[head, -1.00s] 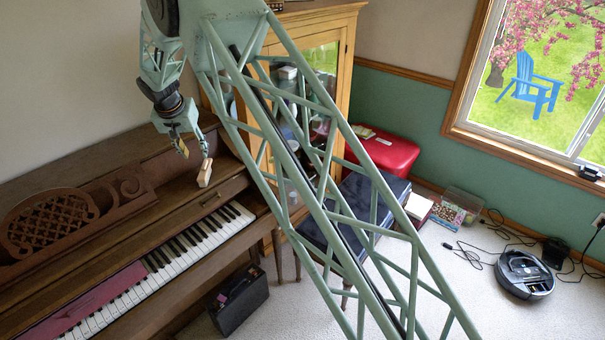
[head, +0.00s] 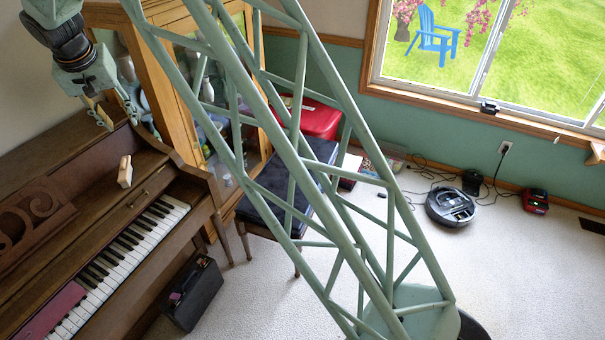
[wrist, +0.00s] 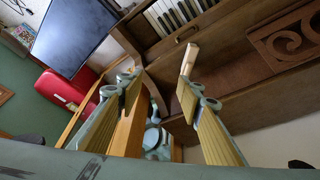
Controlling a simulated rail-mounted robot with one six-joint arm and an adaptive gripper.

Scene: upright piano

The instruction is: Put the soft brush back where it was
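The soft brush (head: 125,171) shows as a pale wooden block. It appears to stand on the dark brown wood of the piano (head: 165,165), above the right end of the keys. My gripper (head: 120,122) is above and behind it in the head view, apart from it, with its fingers spread. In the wrist view the brush (wrist: 189,58) shows just past the tip of the right-hand finger, and the gap of my gripper (wrist: 160,84) is empty. The brush's bristles cannot be made out.
A wooden glass-door cabinet (head: 178,75) stands close beside the piano and my gripper. A dark padded bench (head: 270,190), a red case (head: 318,120) and a black box (head: 195,295) are lower down. A robot vacuum (head: 450,207) sits on the open carpet.

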